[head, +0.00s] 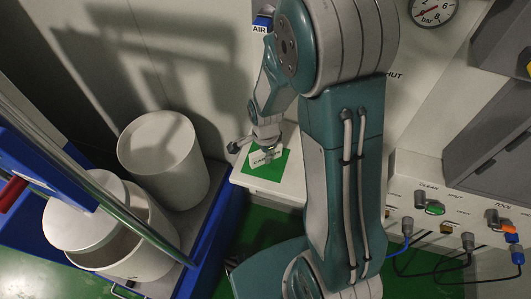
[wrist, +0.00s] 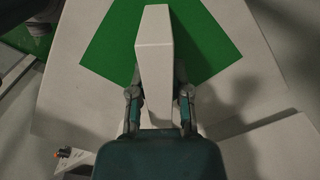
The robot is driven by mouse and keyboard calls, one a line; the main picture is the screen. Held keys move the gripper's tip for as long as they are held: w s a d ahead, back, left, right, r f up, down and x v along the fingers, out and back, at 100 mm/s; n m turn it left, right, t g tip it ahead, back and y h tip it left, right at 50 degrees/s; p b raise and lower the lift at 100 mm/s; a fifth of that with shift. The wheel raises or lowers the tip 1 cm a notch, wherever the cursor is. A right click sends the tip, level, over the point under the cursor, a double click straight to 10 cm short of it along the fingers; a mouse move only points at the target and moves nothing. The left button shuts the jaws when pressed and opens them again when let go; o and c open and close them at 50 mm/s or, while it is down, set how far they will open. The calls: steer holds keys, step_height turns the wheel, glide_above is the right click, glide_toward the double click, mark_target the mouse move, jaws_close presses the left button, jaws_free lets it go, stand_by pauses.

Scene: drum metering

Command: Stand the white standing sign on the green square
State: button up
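The white standing sign (head: 266,157) is below my gripper (head: 263,140) in the head view, with dark marks on its face. In the wrist view the sign (wrist: 155,60) is a pale, narrow block between the two fingers of my gripper (wrist: 158,95). The fingers lie along both its sides and appear closed on it. The green square (head: 283,166) is on a white ledge, behind and below the sign. In the wrist view the green square (wrist: 205,50) spreads on both sides of the sign. I cannot tell whether the sign's base touches it.
The white ledge (head: 272,188) has a free front edge. Left of it are a white drum (head: 165,160) and an open white container (head: 140,250) in a blue-edged cart. A panel with a green button (head: 434,208) and cables is at right. A gauge (head: 433,8) is above.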

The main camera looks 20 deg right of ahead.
steer(key=o, duration=0.4)
step_height(320, 180, up, 12)
steer(key=shift+r, duration=0.25)
steer(key=shift+s+r+n+t, duration=0.95)
steer(key=shift+s+r+n, duration=1.45)
steer(key=shift+n, duration=0.3)
steer(key=shift+s+r+n+t, duration=0.9)
steer(key=shift+s+r+n, duration=1.55)
steer(key=shift+n, duration=0.25)
steer(key=shift+s+r+n+t, duration=0.95)
steer(key=shift+s+r+n, duration=1.3)
steer(key=shift+r+n, duration=0.35)
steer(key=shift+f, duration=0.1)
